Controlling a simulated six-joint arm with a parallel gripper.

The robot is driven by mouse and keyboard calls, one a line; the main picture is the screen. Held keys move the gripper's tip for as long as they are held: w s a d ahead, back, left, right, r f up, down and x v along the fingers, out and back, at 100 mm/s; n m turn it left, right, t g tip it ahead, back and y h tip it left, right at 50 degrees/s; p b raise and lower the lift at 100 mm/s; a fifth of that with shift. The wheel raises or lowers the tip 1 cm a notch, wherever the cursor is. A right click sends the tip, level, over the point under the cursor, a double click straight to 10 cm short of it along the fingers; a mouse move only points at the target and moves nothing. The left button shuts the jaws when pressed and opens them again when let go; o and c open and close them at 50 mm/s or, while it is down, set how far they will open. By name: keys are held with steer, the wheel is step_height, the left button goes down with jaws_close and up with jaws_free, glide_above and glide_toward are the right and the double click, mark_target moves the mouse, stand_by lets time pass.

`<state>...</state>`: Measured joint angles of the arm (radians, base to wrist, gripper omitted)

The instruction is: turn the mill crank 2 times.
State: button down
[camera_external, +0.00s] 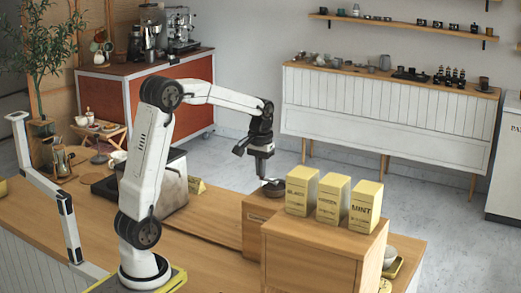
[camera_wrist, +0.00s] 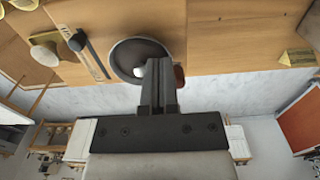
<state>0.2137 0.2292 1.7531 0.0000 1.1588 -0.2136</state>
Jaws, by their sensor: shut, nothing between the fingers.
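The mill (camera_external: 256,228) is a wooden box with a dark round top, standing on the counter just left of the tea boxes. In the wrist view its dark bowl-like top (camera_wrist: 128,52) lies under my fingers, with a pale round piece at its lower edge. A reddish-brown knob (camera_wrist: 180,76), which looks like the crank's handle, shows just right of my fingers and is partly hidden by them. My gripper (camera_external: 261,175) points down just above the mill's top. It also shows in the wrist view (camera_wrist: 160,68), shut and empty. I cannot tell whether it touches the knob.
Three yellow tea boxes (camera_external: 333,198) stand on a wooden cabinet (camera_external: 315,259) close right of the mill. A steel-sided machine (camera_external: 173,187) stands to the left on the counter. A cup sits on a mustard saucer (camera_wrist: 42,62). The counter between machine and mill is mostly clear.

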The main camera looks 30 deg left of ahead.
steer(key=shift+f, duration=1.75)
stand_by(0.8)
steer(key=shift+r, duration=0.9)
stand_by(0.3)
